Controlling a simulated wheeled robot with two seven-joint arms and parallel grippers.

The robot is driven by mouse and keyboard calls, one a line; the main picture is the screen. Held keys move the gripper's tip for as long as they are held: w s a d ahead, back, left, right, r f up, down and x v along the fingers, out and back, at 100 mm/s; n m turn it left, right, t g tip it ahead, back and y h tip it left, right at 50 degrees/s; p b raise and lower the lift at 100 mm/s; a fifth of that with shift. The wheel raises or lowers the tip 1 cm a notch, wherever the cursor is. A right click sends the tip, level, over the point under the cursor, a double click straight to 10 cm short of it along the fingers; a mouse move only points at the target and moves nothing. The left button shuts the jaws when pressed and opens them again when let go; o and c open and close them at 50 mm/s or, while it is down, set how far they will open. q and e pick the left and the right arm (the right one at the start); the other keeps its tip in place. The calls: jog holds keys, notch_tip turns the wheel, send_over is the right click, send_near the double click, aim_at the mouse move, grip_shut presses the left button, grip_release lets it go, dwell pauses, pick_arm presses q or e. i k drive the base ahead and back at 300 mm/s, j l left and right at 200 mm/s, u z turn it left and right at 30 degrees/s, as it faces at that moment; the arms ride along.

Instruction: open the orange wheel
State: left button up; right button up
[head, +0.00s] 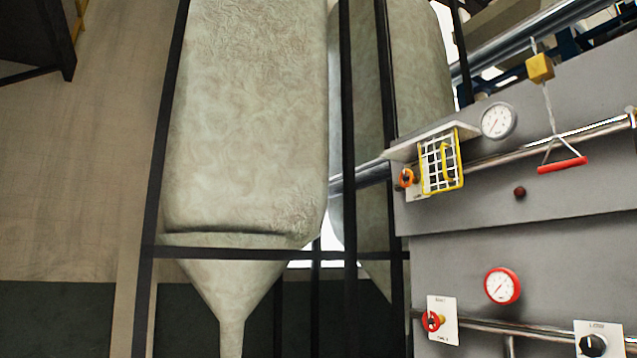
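A small orange wheel (406,178) sits on a light plate at the left edge of the grey panel, in the head view. It is just left of a yellow-framed white grid guard (441,162) and below a pale sloped cover (432,138). The wheel is small in the picture, so I cannot tell how far it is turned. Neither of my grippers is in view.
The grey panel (540,260) fills the right side. It carries a white gauge (498,121), a red gauge (502,286), a red pull handle (562,165), a red knob (432,321) and a black knob (592,345). A large pale hopper (250,120) stands left in a black frame.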

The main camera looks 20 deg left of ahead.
aim_at(410, 177)
jog(key=u, duration=0.25)
jog(key=j+z, duration=0.1)
jog(key=z, duration=0.4)
jog(key=i+j+z, duration=0.4)
jog(key=j, duration=0.2)
jog(key=j+z, duration=0.2)
jog(key=i+j+z, duration=0.15)
jog(key=j, duration=0.3)
